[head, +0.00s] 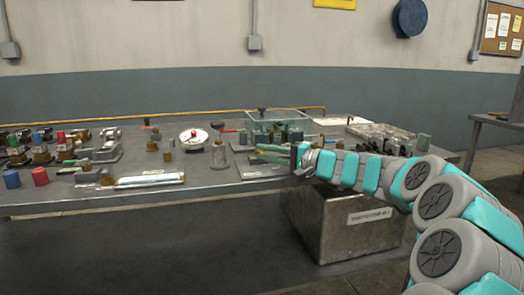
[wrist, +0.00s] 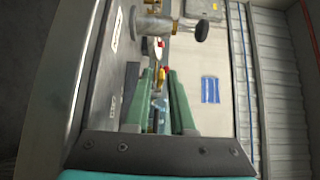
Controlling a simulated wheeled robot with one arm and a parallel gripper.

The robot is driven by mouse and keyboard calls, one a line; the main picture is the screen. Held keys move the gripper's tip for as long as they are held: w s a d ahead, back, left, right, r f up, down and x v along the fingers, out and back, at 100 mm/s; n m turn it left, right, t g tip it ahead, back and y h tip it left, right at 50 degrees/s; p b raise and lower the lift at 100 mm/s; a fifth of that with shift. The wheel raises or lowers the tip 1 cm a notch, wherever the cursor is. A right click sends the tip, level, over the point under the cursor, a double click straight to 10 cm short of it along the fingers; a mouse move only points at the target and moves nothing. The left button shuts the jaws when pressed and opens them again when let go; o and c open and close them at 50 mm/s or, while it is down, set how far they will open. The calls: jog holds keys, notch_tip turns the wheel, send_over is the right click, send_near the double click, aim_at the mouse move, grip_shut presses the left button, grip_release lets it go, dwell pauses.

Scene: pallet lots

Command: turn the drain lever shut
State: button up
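In the wrist view, my gripper (wrist: 160,72) has a small yellow part (wrist: 161,74) and a bluish, clear piece seen between or beyond the fingers; contact cannot be told. A thin red lever-like handle (head: 232,131) shows behind the bottle fitting. I cannot tell for sure whether it is the drain lever.
The workbench (head: 110,198) holds several valves at left, a white dial gauge (head: 193,137), a clear tank (head: 285,122) and a tray of parts (head: 375,132). A metal box (head: 345,228) stands below. In the wrist view, a metal fitting with a black knob (wrist: 201,31) lies ahead.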

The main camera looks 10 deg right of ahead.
jog(key=shift+w+a, duration=0.45)
jog(key=shift+a, duration=0.05)
grip_shut()
